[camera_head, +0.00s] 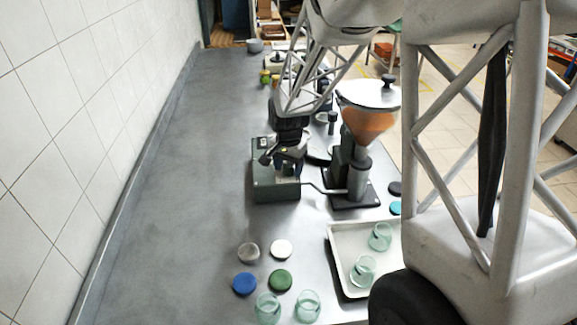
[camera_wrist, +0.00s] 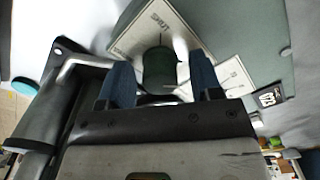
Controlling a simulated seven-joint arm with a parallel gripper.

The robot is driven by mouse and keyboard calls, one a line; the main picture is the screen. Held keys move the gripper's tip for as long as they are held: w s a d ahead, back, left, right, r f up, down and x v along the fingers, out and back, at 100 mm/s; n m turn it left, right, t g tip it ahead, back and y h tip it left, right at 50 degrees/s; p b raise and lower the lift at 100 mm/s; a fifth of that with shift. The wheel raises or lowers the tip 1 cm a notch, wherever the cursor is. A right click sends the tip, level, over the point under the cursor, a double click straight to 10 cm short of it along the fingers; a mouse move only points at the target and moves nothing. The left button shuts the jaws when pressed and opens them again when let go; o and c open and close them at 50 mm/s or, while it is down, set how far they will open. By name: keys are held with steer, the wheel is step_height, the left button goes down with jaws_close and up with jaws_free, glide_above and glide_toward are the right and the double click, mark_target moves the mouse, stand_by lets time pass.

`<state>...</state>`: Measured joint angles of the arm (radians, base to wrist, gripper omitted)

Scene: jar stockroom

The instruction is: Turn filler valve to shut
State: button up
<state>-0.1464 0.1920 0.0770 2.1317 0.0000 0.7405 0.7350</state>
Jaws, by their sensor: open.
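The filler valve is a dark green round knob (camera_wrist: 160,70) on a white plate (camera_wrist: 148,27). The word SHUT is printed on the plate beyond the knob in the wrist view. The plate is on a green-grey box (camera_head: 262,187) beside the filler (camera_head: 350,170). My gripper (camera_wrist: 163,80) is open, with one blue finger on each side of the knob; it also shows over the box in the head view (camera_head: 288,172). I cannot tell whether the fingers touch the knob. The knob's near side and its pointer are partly hidden by the gripper.
A bent metal pipe (camera_head: 325,190) joins the box to the filler, whose hopper (camera_head: 367,122) holds orange-brown contents. A white tray (camera_head: 340,240) with glass jars stands near right. Several coloured lids (camera_head: 244,283) and jars lie in front. The left counter is clear.

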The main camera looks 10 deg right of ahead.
steer(key=c, duration=0.9)
steer(key=shift+n, duration=0.5)
steer(key=n, duration=1.6)
steer(key=shift+n, duration=0.4)
